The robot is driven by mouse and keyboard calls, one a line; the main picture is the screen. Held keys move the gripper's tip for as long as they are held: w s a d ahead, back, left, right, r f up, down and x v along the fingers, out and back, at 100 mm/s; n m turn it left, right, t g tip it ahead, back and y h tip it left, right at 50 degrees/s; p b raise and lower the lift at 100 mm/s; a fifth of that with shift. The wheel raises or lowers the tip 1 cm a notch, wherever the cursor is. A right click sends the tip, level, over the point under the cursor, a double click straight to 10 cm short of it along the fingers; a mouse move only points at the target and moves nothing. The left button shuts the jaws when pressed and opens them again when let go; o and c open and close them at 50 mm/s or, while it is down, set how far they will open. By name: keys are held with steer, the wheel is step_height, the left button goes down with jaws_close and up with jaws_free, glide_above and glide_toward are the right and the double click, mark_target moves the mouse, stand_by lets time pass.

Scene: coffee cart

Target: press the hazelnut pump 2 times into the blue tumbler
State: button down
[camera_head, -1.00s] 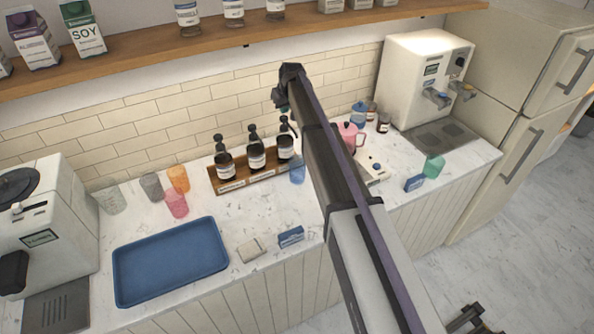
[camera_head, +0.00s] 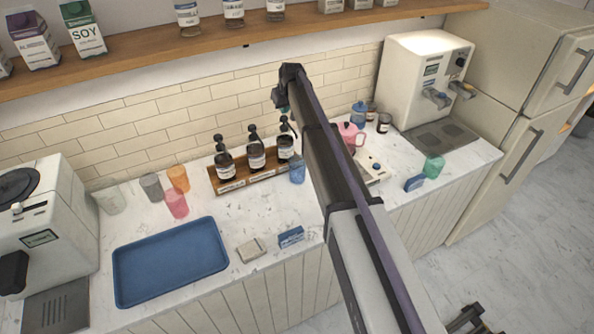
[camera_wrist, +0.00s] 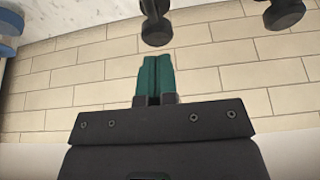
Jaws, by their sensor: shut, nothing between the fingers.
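Three dark pump bottles, left (camera_head: 223,163), middle (camera_head: 256,157) and right (camera_head: 285,148), stand in a wooden rack. Their labels are too small to read, so I cannot tell which is hazelnut. The blue tumbler (camera_head: 297,173) stands upright in front of the right bottle, close to my arm. My gripper (camera_head: 281,103) is above the right bottle, its teal fingers partly hidden by the arm. In the wrist view my gripper (camera_wrist: 155,60) is shut and empty, with one black pump head (camera_wrist: 155,24) just beyond the fingertips and another (camera_wrist: 284,14) to the right.
A blue tray (camera_head: 170,262) lies at the front left, with several cups (camera_head: 176,204) behind it. A pink pitcher (camera_head: 348,137) stands right of my arm. A wooden shelf (camera_head: 140,47) runs along the wall above. The tiled wall (camera_wrist: 60,80) is close behind.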

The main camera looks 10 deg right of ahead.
mark_target(284, 117)
steer(key=shift+f, duration=0.1)
steer(key=shift+s+f+b, duration=0.1)
steer(key=shift+f+b, duration=1.3)
steer(key=shift+b, duration=0.15)
steer(key=shift+r+p, duration=1.45)
steer(key=shift+p, duration=0.1)
steer(key=shift+f, duration=0.15)
steer(key=shift+f+b, duration=1.45)
steer(key=shift+b, duration=0.2)
steer(key=shift+r+p, duration=1.6)
